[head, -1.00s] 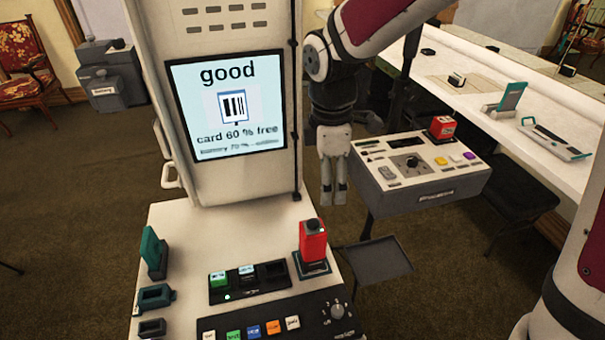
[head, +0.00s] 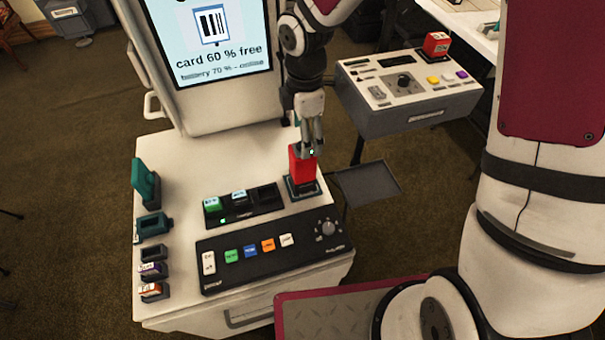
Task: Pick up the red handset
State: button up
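The red handset (head: 301,172) stands upright in a dark cradle (head: 304,189) at the right side of the white console's top. My gripper (head: 311,150) points down at the handset's top, with its fingers overlapping the upper right part of it. A small green light shows between the fingertips. I cannot tell whether the fingers touch the handset or how far apart they are.
The console (head: 185,205) also carries a teal upright item (head: 144,182), small holders at the left, a slot block (head: 243,203) and a button panel (head: 270,248). A screen (head: 210,38) stands behind. A grey control box (head: 410,90) and a dark shelf (head: 368,183) are at the right.

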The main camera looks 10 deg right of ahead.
aim_at(303, 168)
jog(key=f, duration=0.3)
jog(key=shift+s+a+f, duration=0.3)
jog(key=shift+s+f, duration=0.05)
jog(key=shift+s, duration=0.05)
jog(key=shift+f, duration=0.6)
jog(key=shift+c, duration=0.6)
grip_shut()
